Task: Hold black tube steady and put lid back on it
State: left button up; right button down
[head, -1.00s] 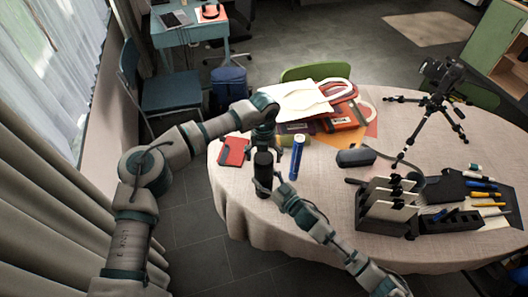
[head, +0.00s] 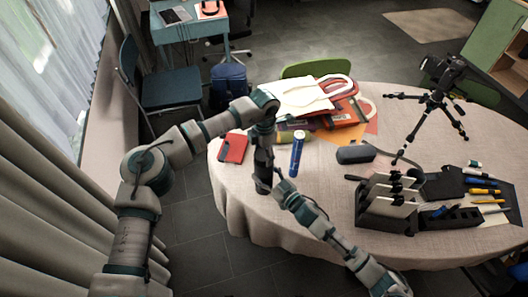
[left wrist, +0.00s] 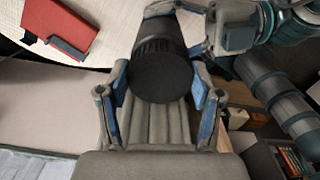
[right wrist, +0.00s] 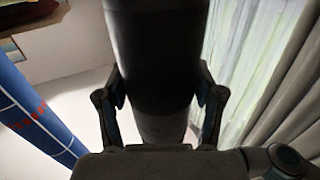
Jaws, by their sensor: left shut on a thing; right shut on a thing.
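The black tube (head: 262,184) stands upright near the table's left front edge. My right gripper (head: 271,187) comes in from the right, low on the tube, and is shut around its side; the tube (right wrist: 155,60) fills the middle of the right wrist view between the fingers. My left gripper (head: 263,153) points down directly above the tube and is shut on the black lid. In the left wrist view the lid's flat round end (left wrist: 160,82) sits between the blue finger pads, with a ribbed band behind it. I cannot tell whether the lid is fully seated.
A red notebook (head: 233,148) lies to the left. A dark case (head: 356,154), a black organizer (head: 385,222) and a tripod with camera (head: 436,105) stand further right. Bags and papers lie behind.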

pick_arm(q)
jog(key=o, duration=1.3)
jog(key=shift+w, duration=0.1)
jog(key=shift+c, duration=0.2)
jog(key=shift+r, duration=0.1)
jog(key=shift+r, duration=2.15)
jog(key=shift+c, duration=0.3)
jog(key=shift+r+n, duration=0.5)
jog(key=shift+n, duration=0.2)
notch_tip(320, 180, up, 2)
jog(key=n, duration=0.5)
jog(key=shift+r, duration=0.25)
